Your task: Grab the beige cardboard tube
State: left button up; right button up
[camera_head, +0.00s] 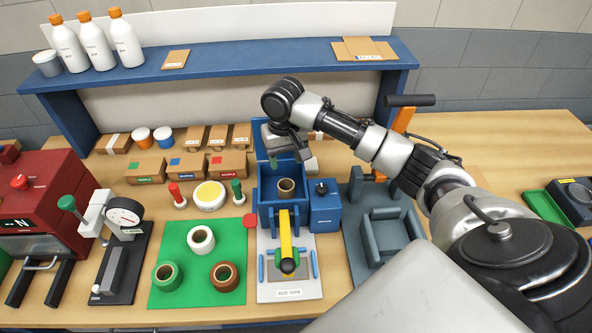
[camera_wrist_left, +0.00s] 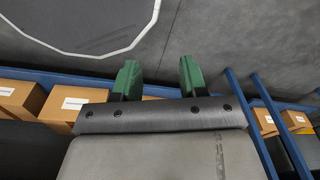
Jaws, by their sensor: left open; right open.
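The beige cardboard tube (camera_head: 286,188) stands upright inside the blue box (camera_head: 267,213) of the machine at the middle of the table, its open end up. My right gripper (camera_head: 291,163) reaches in from the right and hangs over the back of the blue box, just behind and above the tube in the picture. It is open, and nothing shows between its fingers. Part of its fingers is hard to make out against the box. My left gripper (camera_wrist_left: 157,80) shows its two green fingers apart and empty in the left wrist view, away from the tube.
A yellow lever (camera_head: 286,238) stands in front of the blue box. A green mat (camera_head: 197,285) with three tape rolls lies to the left. A grey fixture (camera_head: 384,240) stands to the right. A blue shelf (camera_head: 230,66) with bottles runs along the back.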

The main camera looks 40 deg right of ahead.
aim_at(286, 188)
jog(key=f, duration=0.1)
jog(key=s+a+f+p, duration=0.1)
jog(key=shift+s+a+f, duration=0.1)
jog(key=shift+a+f, duration=0.15)
jog(key=shift+f, duration=0.1)
jog(key=shift+d+f, duration=0.15)
jog(key=shift+f, duration=0.65)
notch_tip(286, 188, down, 4)
jog(key=shift+s+d+f+p, duration=0.1)
jog(key=shift+d+f+p, duration=0.1)
jog(key=shift+p, duration=0.9)
jog(key=shift+a+f, duration=0.1)
jog(key=shift+f, duration=0.35)
pick_arm(q)
jog(key=a+r, duration=0.1)
jog(key=s+r, duration=0.1)
jog(key=shift+s+a+r, duration=0.2)
jog(key=shift+a+r, duration=0.15)
jog(key=shift+r, duration=0.05)
pick_arm(e)
jog(key=c, duration=0.5)
